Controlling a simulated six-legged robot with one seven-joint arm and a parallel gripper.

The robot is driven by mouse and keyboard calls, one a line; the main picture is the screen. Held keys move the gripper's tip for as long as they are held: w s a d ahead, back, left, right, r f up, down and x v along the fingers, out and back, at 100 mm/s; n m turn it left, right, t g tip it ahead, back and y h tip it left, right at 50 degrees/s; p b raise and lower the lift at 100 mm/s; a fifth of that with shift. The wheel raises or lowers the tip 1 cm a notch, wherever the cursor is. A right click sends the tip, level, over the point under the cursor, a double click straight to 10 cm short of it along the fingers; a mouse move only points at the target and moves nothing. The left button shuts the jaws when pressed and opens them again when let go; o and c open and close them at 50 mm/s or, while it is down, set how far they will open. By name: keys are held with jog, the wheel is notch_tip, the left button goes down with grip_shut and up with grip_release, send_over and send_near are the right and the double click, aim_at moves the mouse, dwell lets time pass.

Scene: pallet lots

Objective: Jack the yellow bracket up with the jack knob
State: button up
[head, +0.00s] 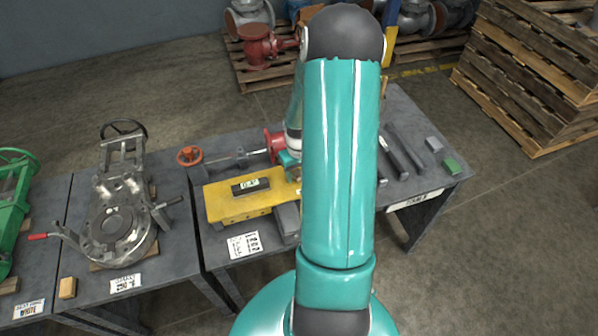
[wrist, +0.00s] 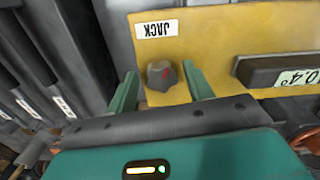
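The yellow bracket (head: 225,207) lies on the grey table in the head view, its right end hidden behind my arm. It fills the upper right of the wrist view (wrist: 225,35). A dark display on it (wrist: 285,70) reads 0.4° in the wrist view. The grey jack knob (wrist: 162,77), with a red mark, sits on the bracket below an upside-down "JACK" label (wrist: 157,29). My gripper (wrist: 160,72) is open, its two green fingers on either side of the knob with gaps showing. Whether they reach its full depth is unclear. In the head view the knob is hidden.
A red flanged part and shaft with an orange handwheel (head: 189,156) lie behind the bracket. Dark bars (head: 402,150) and a green block (head: 454,167) lie right of my arm. A large valve (head: 115,220) stands on the left table. Stacked pallets (head: 520,85) stand far right.

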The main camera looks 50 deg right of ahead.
jog(key=c, duration=0.8)
jog(key=shift+m, duration=0.4)
jog(key=m, duration=0.4)
jog(key=shift+w+a, duration=0.1)
jog(key=m, duration=0.5)
jog(key=shift+a+m, duration=0.1)
jog(key=shift+m, duration=0.2)
jog(key=o, duration=1)
jog(key=shift+w, duration=0.1)
